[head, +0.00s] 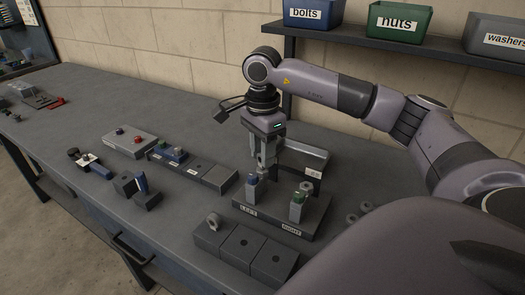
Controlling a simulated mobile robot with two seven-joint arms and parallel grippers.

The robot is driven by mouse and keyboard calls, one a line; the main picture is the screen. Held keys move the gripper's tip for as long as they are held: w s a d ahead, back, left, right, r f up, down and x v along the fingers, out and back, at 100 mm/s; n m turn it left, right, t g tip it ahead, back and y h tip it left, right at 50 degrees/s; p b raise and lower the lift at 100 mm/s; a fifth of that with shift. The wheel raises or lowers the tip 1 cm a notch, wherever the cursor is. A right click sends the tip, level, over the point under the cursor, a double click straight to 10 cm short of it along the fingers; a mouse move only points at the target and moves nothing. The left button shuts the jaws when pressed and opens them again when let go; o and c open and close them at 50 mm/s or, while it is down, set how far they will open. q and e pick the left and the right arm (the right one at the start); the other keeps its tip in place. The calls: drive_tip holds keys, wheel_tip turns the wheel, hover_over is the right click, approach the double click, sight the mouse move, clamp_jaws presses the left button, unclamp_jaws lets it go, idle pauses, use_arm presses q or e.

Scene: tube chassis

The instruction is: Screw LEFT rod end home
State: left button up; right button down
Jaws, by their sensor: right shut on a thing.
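The dark fixture base (262,216) carries a LEFT and a RIGHT label on its front. A grey rod end (307,187) shows at the top of the green post. My right gripper (263,164) points down just above the blue post. It is shut on a small grey part, apparently the left rod end, mostly hidden by the fingers. I cannot tell whether that part touches the blue post. My left gripper is out of view.
A three-block holder (243,252) stands in front of the fixture, with a ring-shaped part (213,221) at its left. Another block row (191,171) lies to the left. Small grey parts (366,208) lie at right. A shelf with bins (400,22) overhangs the back.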

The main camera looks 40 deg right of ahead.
drive_tip(key=shift+f+n, duration=0.1)
drive_tip(key=shift+n, duration=0.7)
drive_tip(key=n, duration=0.4)
drive_tip(key=shift+n, duration=0.5)
drive_tip(key=n, duration=0.4)
drive_tip(key=shift+n, duration=0.6)
